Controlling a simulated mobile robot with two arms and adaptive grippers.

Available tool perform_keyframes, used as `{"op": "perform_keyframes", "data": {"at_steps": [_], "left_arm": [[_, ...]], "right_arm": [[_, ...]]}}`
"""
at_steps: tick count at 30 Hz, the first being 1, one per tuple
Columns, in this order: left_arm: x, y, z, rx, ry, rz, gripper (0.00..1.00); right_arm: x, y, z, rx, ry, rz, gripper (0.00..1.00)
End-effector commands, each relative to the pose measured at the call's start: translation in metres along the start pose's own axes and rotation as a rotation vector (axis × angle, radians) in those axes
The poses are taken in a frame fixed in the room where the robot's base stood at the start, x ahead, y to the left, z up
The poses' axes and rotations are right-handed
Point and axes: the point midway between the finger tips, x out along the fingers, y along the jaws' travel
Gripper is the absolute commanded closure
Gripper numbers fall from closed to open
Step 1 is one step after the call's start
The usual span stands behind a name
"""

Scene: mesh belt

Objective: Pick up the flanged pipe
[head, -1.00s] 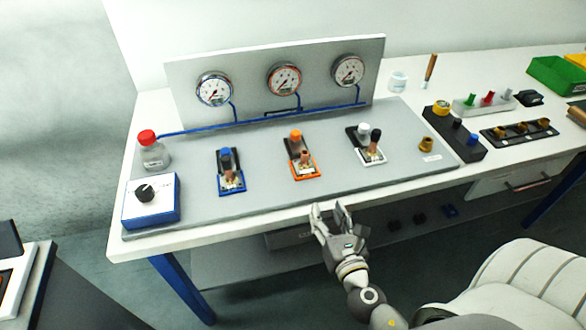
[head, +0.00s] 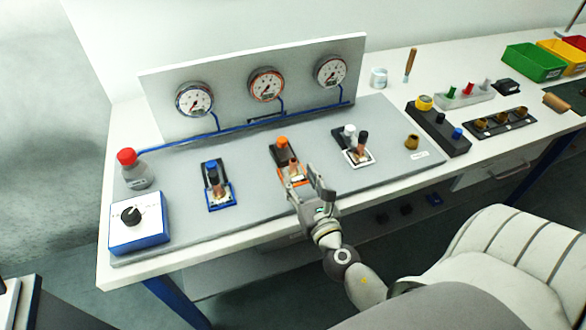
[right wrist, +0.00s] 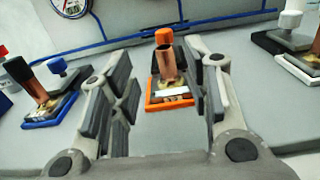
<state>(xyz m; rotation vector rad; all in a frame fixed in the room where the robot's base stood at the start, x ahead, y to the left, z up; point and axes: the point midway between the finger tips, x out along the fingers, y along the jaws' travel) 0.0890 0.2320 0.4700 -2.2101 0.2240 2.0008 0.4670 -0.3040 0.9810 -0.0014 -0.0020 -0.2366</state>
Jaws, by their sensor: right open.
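A copper pipe (head: 293,168) with a brass flange at its foot stands in the orange-framed holder (head: 287,183) on the grey panel. In the right wrist view the upright, open-topped pipe (right wrist: 168,64) shows ahead, between my fingers in the picture. My right gripper (head: 306,184) is open and empty at the panel's front part, near the orange holder. In the right wrist view its fingers (right wrist: 163,92) stand wide apart and do not appear to touch the pipe. My left gripper is not in view.
Similar copper pieces with dark tops stand in a blue-framed holder (head: 219,195) and a white-framed holder (head: 356,156). Three gauges (head: 266,84) stand behind. A black block (head: 440,128) is at right.

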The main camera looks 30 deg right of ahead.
Motion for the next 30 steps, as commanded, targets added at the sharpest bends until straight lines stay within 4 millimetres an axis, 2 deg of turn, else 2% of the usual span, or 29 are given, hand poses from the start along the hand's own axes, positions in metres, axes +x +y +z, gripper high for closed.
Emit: {"op": "perform_keyframes", "data": {"at_steps": [1,5,8,13,18,26,27,30], "left_arm": [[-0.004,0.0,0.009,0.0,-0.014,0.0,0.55],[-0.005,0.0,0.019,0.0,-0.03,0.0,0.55],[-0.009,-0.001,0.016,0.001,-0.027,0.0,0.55],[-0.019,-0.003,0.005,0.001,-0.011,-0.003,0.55],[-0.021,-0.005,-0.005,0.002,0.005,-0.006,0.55],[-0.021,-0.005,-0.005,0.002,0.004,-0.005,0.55],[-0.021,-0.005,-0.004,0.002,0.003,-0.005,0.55],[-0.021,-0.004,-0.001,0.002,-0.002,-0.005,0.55]], "right_arm": [[0.005,0.0,0.002,0.0,-0.001,0.0,0.56],[0.012,0.0,0.001,0.0,0.0,0.0,0.56],[0.02,-0.001,0.003,0.0,-0.001,0.001,0.56],[0.044,-0.005,0.005,0.0,-0.001,0.0,0.56],[0.061,-0.005,0.003,0.001,-0.001,0.0,0.56],[0.063,-0.005,0.001,0.001,0.001,0.001,0.56],[0.063,-0.005,0.001,0.001,0.001,0.001,0.57],[0.063,-0.005,0.001,0.001,0.001,0.001,0.7]]}}
